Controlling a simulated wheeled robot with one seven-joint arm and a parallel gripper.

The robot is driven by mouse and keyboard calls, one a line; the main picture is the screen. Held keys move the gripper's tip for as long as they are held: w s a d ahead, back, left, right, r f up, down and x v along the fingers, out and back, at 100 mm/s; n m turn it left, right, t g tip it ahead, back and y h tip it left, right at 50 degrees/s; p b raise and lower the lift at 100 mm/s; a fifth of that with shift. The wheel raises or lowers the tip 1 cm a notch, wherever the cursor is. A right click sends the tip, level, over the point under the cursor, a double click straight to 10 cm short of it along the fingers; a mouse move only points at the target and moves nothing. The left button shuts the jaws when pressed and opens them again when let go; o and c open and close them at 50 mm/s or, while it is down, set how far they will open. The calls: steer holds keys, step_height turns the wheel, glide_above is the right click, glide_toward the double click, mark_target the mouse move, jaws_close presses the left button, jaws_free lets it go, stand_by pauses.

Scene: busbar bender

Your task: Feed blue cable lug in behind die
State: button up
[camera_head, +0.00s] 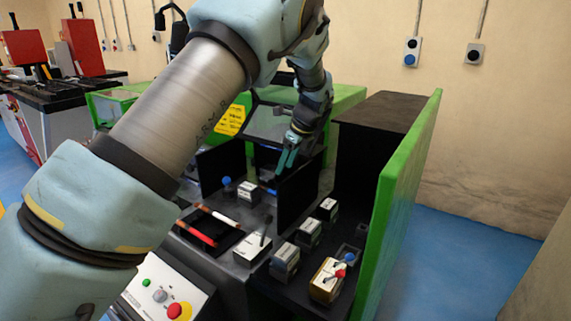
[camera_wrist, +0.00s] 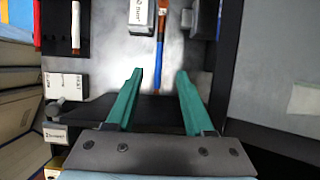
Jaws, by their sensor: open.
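The blue cable lug (camera_wrist: 159,52) lies lengthwise on the grey machine bed in the wrist view, with a copper-coloured far end between two blocks. The block on its left is a labelled die (camera_wrist: 138,14); a grey block (camera_wrist: 205,20) is on its right. A bit of blue by the labelled die (camera_head: 248,192) shows in the head view, mostly hidden. My gripper (camera_wrist: 160,74) is open, its teal fingers on either side of the lug's near end, with gaps on both sides. In the head view my gripper (camera_head: 284,168) points down over the bed beside a dark panel.
A dark tray (camera_head: 220,243) holds a red and a white lug. A labelled white block (camera_head: 252,248) stands nearby. Several labelled dies (camera_head: 309,232) and a yellowish box (camera_head: 327,282) stand on the right shelf. A dark upright panel (camera_head: 298,196) and green side wall (camera_head: 408,195) bound the space.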

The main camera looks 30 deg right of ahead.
mark_target(270, 189)
steer(key=p+x, duration=0.3)
steer(key=x, duration=0.7)
steer(key=shift+w+a+f, duration=0.1)
steer(key=shift+c, duration=0.3)
jaws_close()
steer(key=shift+w+a, duration=0.4)
steer(key=shift+w, duration=0.3)
stand_by(0.4)
steer(key=shift+o, duration=0.3)
jaws_free()
